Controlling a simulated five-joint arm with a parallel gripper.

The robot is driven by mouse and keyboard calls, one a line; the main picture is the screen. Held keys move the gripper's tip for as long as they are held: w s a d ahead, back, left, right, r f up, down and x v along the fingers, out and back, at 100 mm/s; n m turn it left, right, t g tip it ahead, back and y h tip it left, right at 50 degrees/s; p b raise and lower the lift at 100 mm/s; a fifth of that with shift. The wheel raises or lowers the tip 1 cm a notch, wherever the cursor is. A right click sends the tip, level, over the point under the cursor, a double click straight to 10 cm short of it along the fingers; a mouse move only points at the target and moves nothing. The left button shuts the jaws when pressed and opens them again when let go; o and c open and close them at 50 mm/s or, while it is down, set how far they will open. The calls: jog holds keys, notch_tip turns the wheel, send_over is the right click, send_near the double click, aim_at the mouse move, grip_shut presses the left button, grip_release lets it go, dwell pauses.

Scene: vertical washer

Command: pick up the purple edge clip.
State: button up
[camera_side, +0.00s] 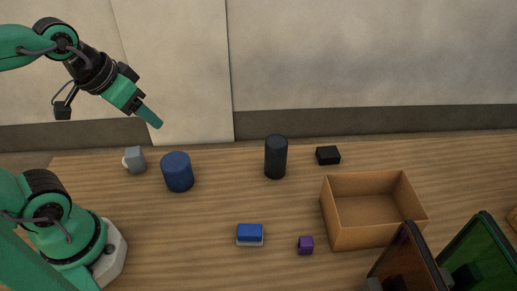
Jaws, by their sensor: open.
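The purple edge clip (306,245) is a small purple block on the wooden table, near the front, just left of the open cardboard box. Nothing covers it. My gripper (151,117) is high above the table at the upper left, far from the clip and pointing down to the right. Its jaws are open with nothing visible between them. Seen from the side, the fingers overlap in the picture.
The cardboard box (333,222) stands right of the clip. A blue sponge-like block (250,232) lies to its left. Behind are a grey mug (136,160), blue cylinder (177,172), dark cylinder (276,157) and black block (328,155). Dark panels (484,256) stand front right. The table's middle is clear.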

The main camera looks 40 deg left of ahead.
jog(key=w+d+n+g, duration=0.2)
jog(key=w+d, duration=0.5)
jog(key=n+g, duration=0.3)
jog(key=n, duration=0.3)
send_over(307, 241)
jog(key=f, duration=1.6)
jog(key=shift+w+a+f, duration=0.1)
jog(key=shift+a, duration=0.3)
jog(key=shift+d+f+n, duration=0.3)
jog(key=shift+d, duration=0.05)
jog(key=shift+f, duration=1.3)
jog(key=shift+f, duration=0.1)
jog(key=shift+f, duration=2.5)
